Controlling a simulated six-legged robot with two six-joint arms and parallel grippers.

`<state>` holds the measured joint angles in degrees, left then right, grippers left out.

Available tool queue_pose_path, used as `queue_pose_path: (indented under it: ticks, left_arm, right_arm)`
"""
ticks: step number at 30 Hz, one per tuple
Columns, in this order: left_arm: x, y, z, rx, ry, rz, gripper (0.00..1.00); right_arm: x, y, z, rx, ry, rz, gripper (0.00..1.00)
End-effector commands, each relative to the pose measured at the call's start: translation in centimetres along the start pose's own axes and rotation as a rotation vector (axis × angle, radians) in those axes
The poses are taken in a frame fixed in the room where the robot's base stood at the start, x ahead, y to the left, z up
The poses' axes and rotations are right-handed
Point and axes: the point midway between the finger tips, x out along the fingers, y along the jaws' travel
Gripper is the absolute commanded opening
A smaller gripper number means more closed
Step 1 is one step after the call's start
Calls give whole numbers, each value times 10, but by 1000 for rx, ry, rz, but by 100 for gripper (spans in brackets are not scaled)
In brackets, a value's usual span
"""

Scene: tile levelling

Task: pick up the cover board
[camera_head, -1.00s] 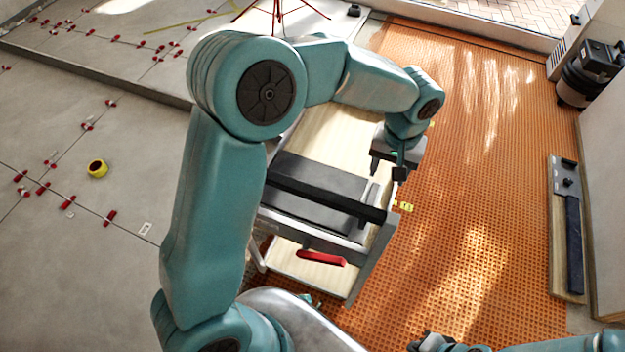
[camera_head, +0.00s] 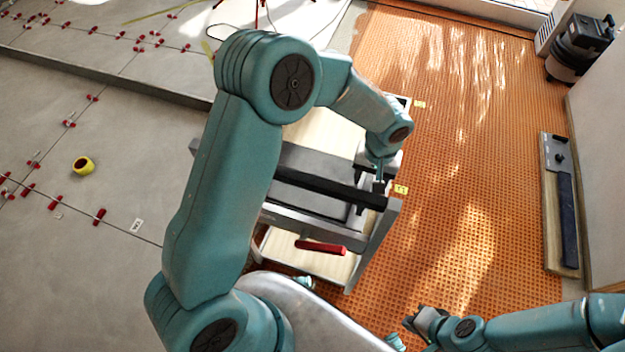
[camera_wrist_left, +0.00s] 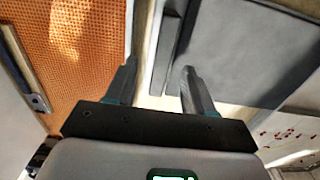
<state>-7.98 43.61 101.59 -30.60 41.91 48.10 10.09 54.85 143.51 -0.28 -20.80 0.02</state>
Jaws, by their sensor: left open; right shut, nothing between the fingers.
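A flat dark grey panel (camera_head: 310,172) lies on top of the cart; it may be the cover board, but I cannot tell for certain. It also shows in the left wrist view (camera_wrist_left: 235,50). My left gripper (camera_head: 377,184) is above the right side of the cart top, by the end of a black bar (camera_head: 330,187). In the left wrist view my left gripper (camera_wrist_left: 158,72) is open, its fingers apart over a pale strip and a narrow grey piece beside the panel. My right gripper (camera_head: 412,322) is shut and empty, low over the orange mat.
A wooden board (camera_head: 550,225) with a dark blue piece (camera_head: 568,220) lies by the right wall. A black machine (camera_head: 580,48) stands behind it. The orange mat (camera_head: 470,200) is mostly clear.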

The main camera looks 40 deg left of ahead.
Motion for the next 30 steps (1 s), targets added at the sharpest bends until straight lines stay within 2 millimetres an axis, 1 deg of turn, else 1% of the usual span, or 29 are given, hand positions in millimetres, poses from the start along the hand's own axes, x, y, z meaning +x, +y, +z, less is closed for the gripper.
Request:
queue_pose_path:
  ticks: [1,3,6,9,15,16,17,18,20,21,30]
  left_arm:
    - [11,-2,-1,-2,-3,0,53]
    - [23,-4,-4,-2,-4,-1,53]
    - [36,-4,-4,-2,-3,-1,53]
    - [42,-5,-6,-2,-1,0,53]
    - [42,-5,-6,-2,0,1,53]
    - [42,-5,-6,-2,0,0,47]
    - [42,-5,-6,-2,0,0,37]
    - [42,-5,-6,-2,0,0,24]
    - [42,-5,-6,-2,0,0,4]
    - [42,-4,-6,-2,0,0,0]
    - [41,-4,-6,-2,0,1,0]
  right_arm:
    - [1,0,0,0,0,0,0]
    - [2,1,0,0,0,0,0]
    - [4,1,0,0,0,0,0]
    - [4,1,0,0,0,0,0]
    - [4,1,0,0,0,0,0]
    - [4,1,0,0,0,0,0]
    - [4,1,0,0,0,0,0]
    - [4,1,0,0,0,0,0]
    - [4,1,0,0,0,0,0]
    - [4,1,0,0,0,0,0]
    - [3,1,0,0,0,0,0]
